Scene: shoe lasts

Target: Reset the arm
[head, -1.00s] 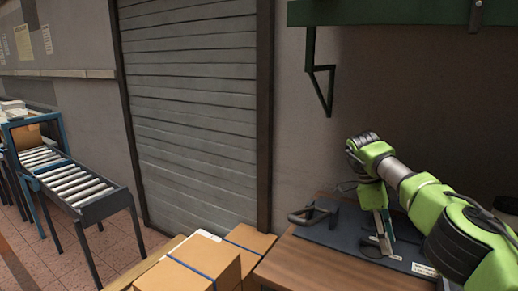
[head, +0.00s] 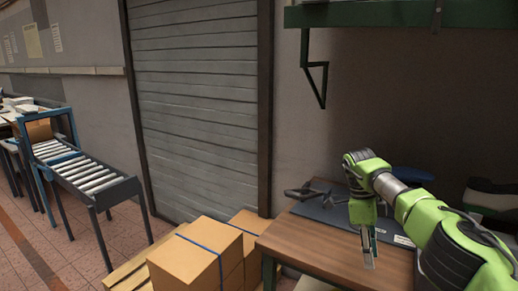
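My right arm comes in from the right, green and grey, over the wooden table. My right gripper (head: 368,250) points down above the table's front part. Its fingers look close together, but they are small and seen from the side, so whether they are open or shut does not show. No object is clearly visible between them. My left arm and gripper are not in view.
The wooden table (head: 310,242) carries a dark mat (head: 335,214) with a dark metal tool (head: 305,192) on it. A blue item (head: 413,174) lies behind my arm. Cardboard boxes (head: 190,262) stand left of the table. A green shelf (head: 380,15) hangs above. A roller conveyor (head: 85,175) stands far left.

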